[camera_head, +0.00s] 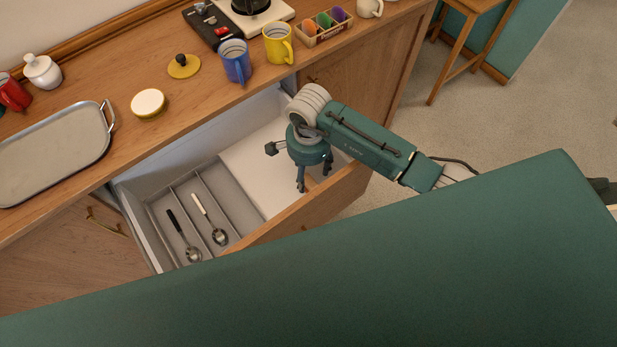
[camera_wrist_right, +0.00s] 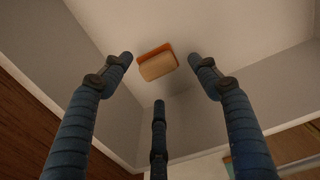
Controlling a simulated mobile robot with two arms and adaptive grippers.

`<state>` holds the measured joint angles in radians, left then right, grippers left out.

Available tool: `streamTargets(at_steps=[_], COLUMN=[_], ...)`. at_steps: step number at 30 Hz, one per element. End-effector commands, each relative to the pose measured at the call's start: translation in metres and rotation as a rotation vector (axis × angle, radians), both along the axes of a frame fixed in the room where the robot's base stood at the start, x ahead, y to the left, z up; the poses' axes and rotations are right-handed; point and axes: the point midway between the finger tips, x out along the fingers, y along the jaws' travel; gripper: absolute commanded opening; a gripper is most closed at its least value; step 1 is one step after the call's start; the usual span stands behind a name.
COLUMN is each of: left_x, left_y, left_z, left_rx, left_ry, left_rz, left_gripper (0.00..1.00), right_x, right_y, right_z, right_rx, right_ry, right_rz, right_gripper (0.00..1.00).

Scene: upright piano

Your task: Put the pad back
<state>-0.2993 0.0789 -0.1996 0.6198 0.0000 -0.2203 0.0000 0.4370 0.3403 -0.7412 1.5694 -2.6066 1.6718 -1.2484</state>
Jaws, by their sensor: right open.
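A small pad (camera_wrist_right: 158,66), tan with an orange edge, lies on the white floor of the open drawer (camera_head: 247,165) in the right wrist view. In the head view my right gripper (camera_head: 313,184) points down into the drawer's right part, and only a bit of orange-tan shows by its fingers. In the wrist view my right gripper's fingers (camera_wrist_right: 160,72) are spread apart, with the pad between and beyond their tips. I cannot tell the exact gap between them and the pad. My left gripper is not in view.
The drawer's left part has a grey divided tray (camera_head: 228,202) with two spoons. On the counter above are a metal tray (camera_head: 55,150), a blue mug (camera_head: 236,62), a yellow mug (camera_head: 277,44) and a small rack (camera_head: 324,27). The drawer's wooden front stands close to my gripper.

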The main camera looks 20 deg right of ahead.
Motion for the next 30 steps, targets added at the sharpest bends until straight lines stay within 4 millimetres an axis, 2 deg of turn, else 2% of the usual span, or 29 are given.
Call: streamTargets(at_steps=[1,6,12,30], left_x=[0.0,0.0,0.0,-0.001], left_y=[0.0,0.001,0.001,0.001], left_z=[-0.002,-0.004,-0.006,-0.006], left_rx=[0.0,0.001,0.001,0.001], left_ry=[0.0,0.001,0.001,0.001], left_rz=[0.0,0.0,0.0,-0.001], left_gripper=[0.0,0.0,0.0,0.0], right_x=[0.001,0.0,0.0,-0.001], right_y=[-0.001,-0.001,-0.001,0.0], right_z=[0.012,0.044,0.064,0.067], right_rx=[-0.002,-0.002,-0.002,-0.001], right_ry=[-0.005,-0.003,-0.001,0.002], right_rz=[0.004,0.002,0.002,0.0], right_gripper=[0.61,0.61,0.61,0.61])
